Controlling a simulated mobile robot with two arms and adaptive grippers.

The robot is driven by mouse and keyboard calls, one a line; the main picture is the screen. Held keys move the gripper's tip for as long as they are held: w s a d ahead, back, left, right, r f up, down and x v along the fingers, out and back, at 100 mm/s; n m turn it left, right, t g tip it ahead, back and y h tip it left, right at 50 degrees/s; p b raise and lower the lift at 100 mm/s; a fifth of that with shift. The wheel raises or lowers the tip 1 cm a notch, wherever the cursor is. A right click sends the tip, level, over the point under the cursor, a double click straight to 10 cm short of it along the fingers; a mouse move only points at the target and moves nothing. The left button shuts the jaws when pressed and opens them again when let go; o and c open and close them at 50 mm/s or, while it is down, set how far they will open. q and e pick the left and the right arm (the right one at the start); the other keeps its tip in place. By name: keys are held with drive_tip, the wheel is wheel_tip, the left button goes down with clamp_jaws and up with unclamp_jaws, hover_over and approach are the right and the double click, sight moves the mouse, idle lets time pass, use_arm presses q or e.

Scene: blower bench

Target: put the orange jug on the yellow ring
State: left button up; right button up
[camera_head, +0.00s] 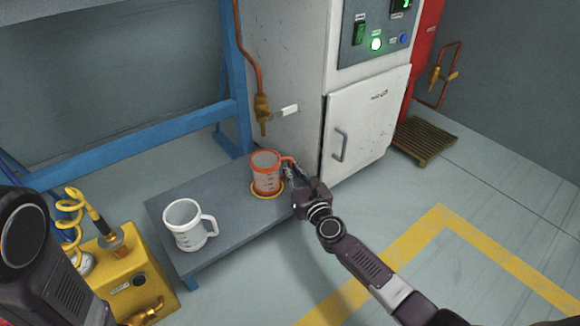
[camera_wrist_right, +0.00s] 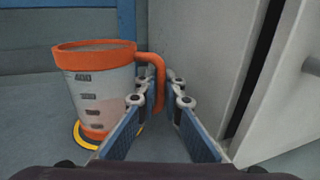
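The orange jug (camera_head: 266,174) has an orange rim, base and handle and a greyish, see-through marked body. It stands upright over the yellow ring (camera_head: 268,197), whose edge shows around its base. The jug (camera_wrist_right: 97,90) and the ring (camera_wrist_right: 80,137) also show in the right wrist view. My right gripper (camera_head: 290,170) is at the handle side of the jug. In the right wrist view its fingers (camera_wrist_right: 164,90) are apart, with the orange handle between them, nearer the left finger. My left gripper is out of view.
A white jug (camera_head: 185,226) stands on the left of the grey low bench (camera_head: 225,235). A yellow machine (camera_head: 130,272) with a coiled hose is at lower left. A grey cabinet (camera_head: 365,125) stands close behind my right gripper. A brass-ended pipe (camera_head: 262,108) hangs above the bench.

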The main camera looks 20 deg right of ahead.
drive_tip(key=o, duration=0.3)
drive_tip(key=shift+r, duration=0.15)
drive_tip(key=shift+s, duration=0.4)
drive_tip(key=s, duration=0.3)
drive_tip(key=s+p, duration=0.1)
drive_tip(key=s, duration=0.3)
drive_tip(key=s+d+p, duration=0.1)
drive_tip(key=s, duration=0.3)
drive_tip(key=shift+s, duration=0.1)
